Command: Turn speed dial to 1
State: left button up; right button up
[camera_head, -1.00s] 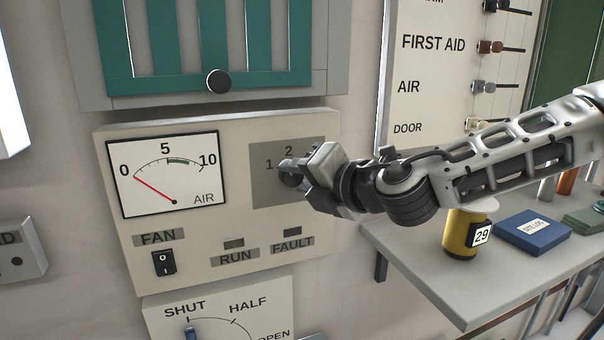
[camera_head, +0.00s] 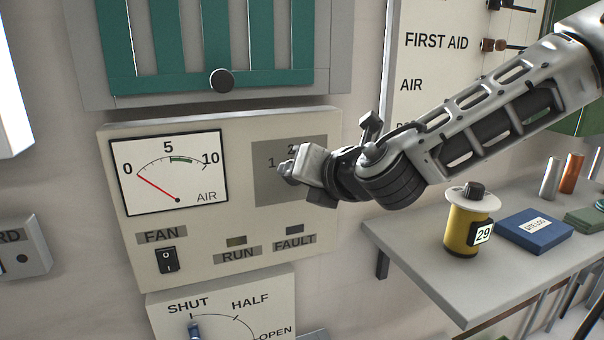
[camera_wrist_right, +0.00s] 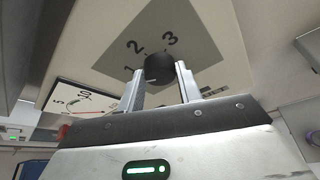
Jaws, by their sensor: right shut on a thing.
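The speed dial (camera_wrist_right: 159,68) is a dark round knob on a grey plate (camera_wrist_right: 196,42) marked 1, 2 and 3, seen in the right wrist view. My right gripper (camera_wrist_right: 160,88) is shut on the dial, one finger at each side of it. In the head view the right gripper (camera_head: 290,170) covers most of the dial, and the marks 1 and 2 show on the plate above it. I cannot make out where the dial points. My left gripper is not in view.
The panel also has an air gauge (camera_head: 170,172) with its needle near 0, a fan switch (camera_head: 167,259), and RUN and FAULT lamps. A shelf (camera_head: 410,245) to the right carries a yellow canister (camera_head: 464,228) and a blue box (camera_head: 534,231).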

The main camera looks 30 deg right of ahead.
jog(key=o, duration=1)
pick_arm(q)
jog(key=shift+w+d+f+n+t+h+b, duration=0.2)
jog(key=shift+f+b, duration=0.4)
jog(key=shift+b, duration=1)
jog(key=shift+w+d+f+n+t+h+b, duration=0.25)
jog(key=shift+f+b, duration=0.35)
jog(key=shift+b, duration=1)
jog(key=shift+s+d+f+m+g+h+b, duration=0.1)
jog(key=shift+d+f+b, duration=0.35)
jog(key=shift+b, duration=1.15)
pick_arm(e)
jog(key=shift+v, duration=7.95)
